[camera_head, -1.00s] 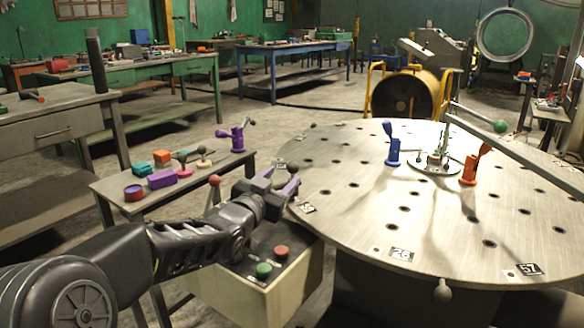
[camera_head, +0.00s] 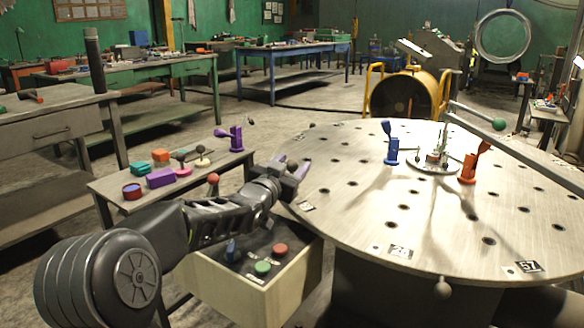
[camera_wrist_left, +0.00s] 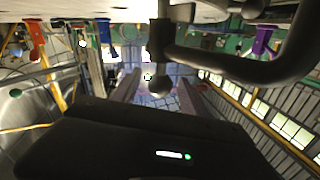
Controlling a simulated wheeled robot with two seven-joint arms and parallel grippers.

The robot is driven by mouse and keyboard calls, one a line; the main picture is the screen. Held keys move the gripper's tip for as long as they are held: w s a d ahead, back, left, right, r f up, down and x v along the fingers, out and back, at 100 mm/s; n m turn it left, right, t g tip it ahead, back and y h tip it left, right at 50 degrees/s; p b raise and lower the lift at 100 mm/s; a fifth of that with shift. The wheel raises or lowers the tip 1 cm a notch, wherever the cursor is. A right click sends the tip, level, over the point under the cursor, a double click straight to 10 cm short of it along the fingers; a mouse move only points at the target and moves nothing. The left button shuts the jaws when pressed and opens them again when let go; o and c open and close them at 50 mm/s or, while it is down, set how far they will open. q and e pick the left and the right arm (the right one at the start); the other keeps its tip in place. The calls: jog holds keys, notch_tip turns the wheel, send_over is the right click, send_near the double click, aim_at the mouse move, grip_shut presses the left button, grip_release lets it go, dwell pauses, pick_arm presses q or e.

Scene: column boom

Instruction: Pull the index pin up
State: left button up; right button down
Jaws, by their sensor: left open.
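My left gripper (camera_head: 291,168) is at the left rim of the round steel table (camera_head: 330,225), its jaws open. In the left wrist view, which shows the place upside down, a dark upright pin with a ball knob (camera_wrist_left: 160,86) appears between the two spread fingers of the gripper (camera_wrist_left: 159,78). I take it to be the index pin; the fingers do not visibly touch it. A thick dark curved bar (camera_wrist_left: 235,68) stands close beside the pin. In the head view the gripper mostly hides the pin. My right gripper is not in view.
A control box (camera_head: 245,290) with red and green buttons and a blue switch stands below my left arm. A red ball knob (camera_head: 213,179) is close to the forearm. Blue (camera_head: 391,152) and orange (camera_head: 467,170) clamps stand on the table. A side bench (camera_head: 120,205) holds small parts.

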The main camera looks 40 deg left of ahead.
pick_arm(q)
grip_shut()
dwell(0.6)
dwell(0.9)
